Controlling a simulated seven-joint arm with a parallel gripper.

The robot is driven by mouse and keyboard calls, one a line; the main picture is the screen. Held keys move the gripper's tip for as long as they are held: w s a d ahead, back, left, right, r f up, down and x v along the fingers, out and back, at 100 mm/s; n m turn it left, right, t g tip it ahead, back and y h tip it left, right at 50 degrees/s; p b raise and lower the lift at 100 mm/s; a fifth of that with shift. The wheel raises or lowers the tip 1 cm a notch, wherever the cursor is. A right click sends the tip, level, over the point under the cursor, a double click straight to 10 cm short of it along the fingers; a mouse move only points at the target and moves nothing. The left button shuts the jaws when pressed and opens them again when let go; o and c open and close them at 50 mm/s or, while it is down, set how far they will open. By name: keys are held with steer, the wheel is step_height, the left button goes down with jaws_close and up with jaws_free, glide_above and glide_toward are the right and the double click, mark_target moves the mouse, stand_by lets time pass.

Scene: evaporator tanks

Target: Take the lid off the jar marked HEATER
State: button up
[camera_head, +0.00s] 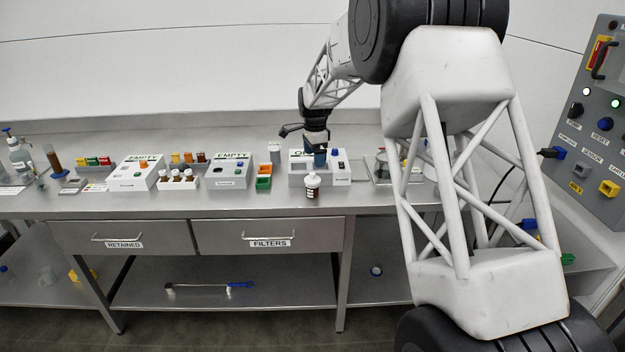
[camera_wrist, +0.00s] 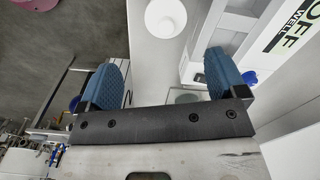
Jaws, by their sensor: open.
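A small jar (camera_head: 312,190) with a white lid (camera_head: 313,178) and a brownish body stands upright near the bench's front edge, in front of a white box. I cannot read HEATER on it or on any other jar. A round white lid or cap (camera_wrist: 165,17) shows from above at the top of the wrist view, beyond the fingertips. My gripper (camera_head: 320,160) points down over the front of the white box, just above and behind the jar. Its blue fingers (camera_wrist: 163,80) are apart with nothing held between them, and do not touch the lid.
A control panel (camera_head: 590,130) stands right. Drawers are below.

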mark_target(314, 173)
steer(key=shift+w+a+f, duration=0.2)
steer(key=shift+w+f, duration=0.25)
steer(key=shift+w, duration=0.05)
steer(key=shift+f, duration=1.3)
steer(key=shift+f, duration=2.6)
steer(key=c, duration=1)
